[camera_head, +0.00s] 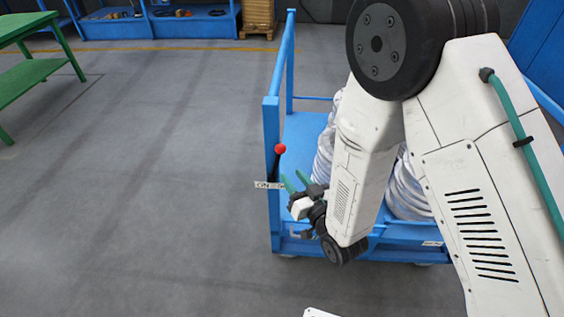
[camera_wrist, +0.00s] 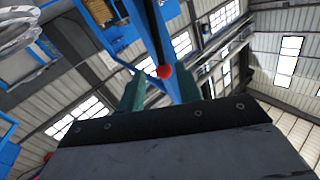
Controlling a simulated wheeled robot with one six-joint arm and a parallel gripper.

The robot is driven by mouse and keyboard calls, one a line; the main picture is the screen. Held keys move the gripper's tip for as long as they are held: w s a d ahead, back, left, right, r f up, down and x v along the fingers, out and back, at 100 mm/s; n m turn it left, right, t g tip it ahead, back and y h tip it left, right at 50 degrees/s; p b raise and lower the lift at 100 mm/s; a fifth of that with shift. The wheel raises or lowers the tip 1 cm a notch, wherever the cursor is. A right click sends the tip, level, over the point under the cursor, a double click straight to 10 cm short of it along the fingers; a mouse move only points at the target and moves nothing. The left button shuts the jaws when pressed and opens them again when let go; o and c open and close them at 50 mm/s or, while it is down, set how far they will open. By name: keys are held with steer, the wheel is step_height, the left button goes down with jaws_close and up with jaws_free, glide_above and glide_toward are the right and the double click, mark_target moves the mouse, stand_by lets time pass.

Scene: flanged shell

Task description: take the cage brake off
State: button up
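The cage brake is a short black lever (camera_head: 275,165) with a red ball knob (camera_head: 280,149), on the front left post of the blue cage (camera_head: 271,125). A small white label sits at the lever's foot; its lettering is hard to read. My gripper (camera_head: 293,179) has two green fingers, spread apart and empty, just right of and below the knob. In the wrist view the red knob (camera_wrist: 165,72) appears between the fingertips of my gripper (camera_wrist: 161,82), against a blue post. I cannot tell how far the knob is beyond the tips.
Shiny wrapped coils (camera_head: 405,190) stand in the cage, partly behind my arm. A green table (camera_head: 30,75) is at the far left. Blue shelving (camera_head: 150,22) and a wooden stack (camera_head: 257,18) are at the back. The grey floor left of the cage is clear.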

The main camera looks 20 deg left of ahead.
mark_target(279, 159)
steer(key=x, duration=0.7)
steer(key=shift+w, duration=0.1)
jaws_close()
